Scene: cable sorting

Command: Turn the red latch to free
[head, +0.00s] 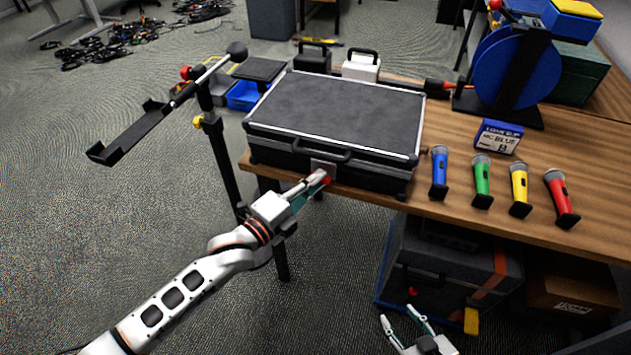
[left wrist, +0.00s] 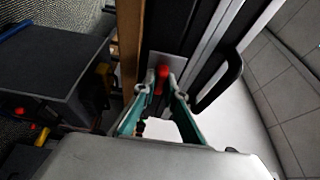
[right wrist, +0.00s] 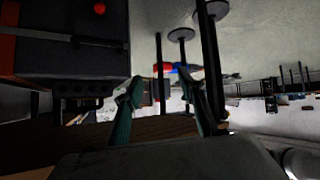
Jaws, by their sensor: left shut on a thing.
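The red latch (head: 327,181) sits on a metal plate at the front face of the black case (head: 330,112), beside the case's handle. It also shows in the left wrist view (left wrist: 162,73), between the two fingertips against the grey plate (left wrist: 176,62). My left gripper (head: 322,178) is at the latch, its teal fingers (left wrist: 160,92) closed on it from both sides. The closed case lies on the wooden table. My right gripper (head: 405,320) is low in front of the table, its fingers apart and empty; they also show apart in the right wrist view (right wrist: 165,100).
Blue (head: 439,172), green (head: 482,180), yellow (head: 519,189) and red (head: 561,198) microphones stand on the table to the right of the case. A blue cable reel (head: 512,68) is behind them. A stand with a black tray (head: 130,130) is at left. A dark case (head: 445,275) is under the table.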

